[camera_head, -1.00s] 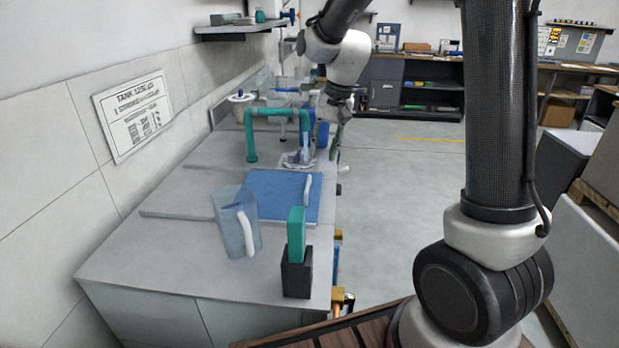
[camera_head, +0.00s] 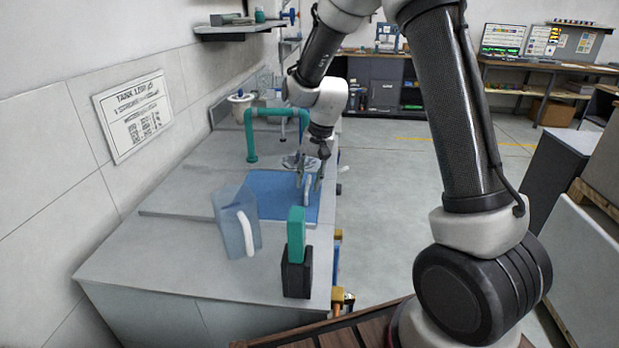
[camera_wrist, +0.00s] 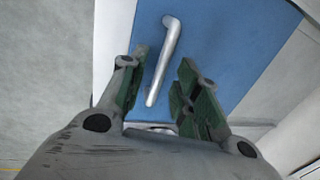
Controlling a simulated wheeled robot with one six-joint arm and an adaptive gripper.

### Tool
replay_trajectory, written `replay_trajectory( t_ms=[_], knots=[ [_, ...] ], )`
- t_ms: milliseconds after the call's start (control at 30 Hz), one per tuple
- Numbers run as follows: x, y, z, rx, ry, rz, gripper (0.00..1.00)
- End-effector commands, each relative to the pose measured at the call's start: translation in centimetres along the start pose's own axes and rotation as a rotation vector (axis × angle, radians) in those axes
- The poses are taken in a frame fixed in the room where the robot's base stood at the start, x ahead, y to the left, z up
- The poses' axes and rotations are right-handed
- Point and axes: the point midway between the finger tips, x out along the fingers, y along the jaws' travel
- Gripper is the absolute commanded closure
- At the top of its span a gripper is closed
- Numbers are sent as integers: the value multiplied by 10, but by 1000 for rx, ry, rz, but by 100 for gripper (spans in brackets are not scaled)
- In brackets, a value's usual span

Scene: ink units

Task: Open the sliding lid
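The sliding lid (camera_head: 268,187) is a flat blue panel set in the grey counter, and it looks closed over its opening. It also fills the middle of the wrist view (camera_wrist: 225,45). A pale bar handle (camera_head: 307,190) stands near its right edge. In the wrist view the handle (camera_wrist: 165,60) runs between the two green-padded fingers. My gripper (camera_head: 311,183) points down over the handle. It is open (camera_wrist: 163,85), with a finger on each side and gaps to the bar. Whether the fingertips touch the lid cannot be told.
A translucent blue jug (camera_head: 230,222) with a white handle stands left of the lid. A black holder (camera_head: 296,272) with a green block (camera_head: 296,228) stands at the counter's front right. A green pipe (camera_head: 251,135) arches behind the lid. Open floor lies right of the counter.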

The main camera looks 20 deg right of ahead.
Motion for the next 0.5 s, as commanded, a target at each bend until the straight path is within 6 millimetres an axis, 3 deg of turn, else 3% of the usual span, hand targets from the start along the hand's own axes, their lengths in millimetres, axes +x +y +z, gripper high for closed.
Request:
replay_trajectory(
  t_ms=[67, 233, 500],
  knots=[
    [0, 0, 0, 0, 0, 0, 68],
    [0, 0, 0, 0, 0, 0, 99],
    [0, 0, 0, 0, 0, 0, 100]
  ],
)
